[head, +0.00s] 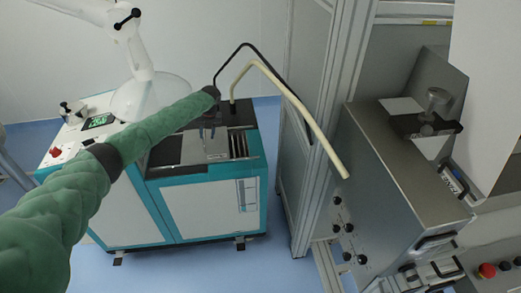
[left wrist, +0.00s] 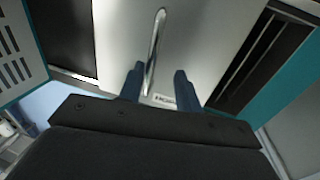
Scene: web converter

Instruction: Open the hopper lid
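The hopper lid (head: 193,150) is a flat silver-grey plate on top of the teal-and-white machine, and it appears closed. In the left wrist view the lid (left wrist: 205,45) fills the middle, with a slim metal bar handle (left wrist: 155,48) and a small, partly hidden label near its lower end. My left gripper (head: 208,131) is above the lid. In the left wrist view its two dark blue fingers (left wrist: 160,88) are apart, with the handle's lower end appearing between them. I cannot tell whether they touch it. My right gripper is not in view.
The teal-and-white machine (head: 215,210) has dark slots beside the lid and a green display (head: 97,122) at left. A white robot arm (head: 140,60) stands behind it. A beige hose (head: 290,95) and a black cable arch close on the right, near a metal frame (head: 335,110).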

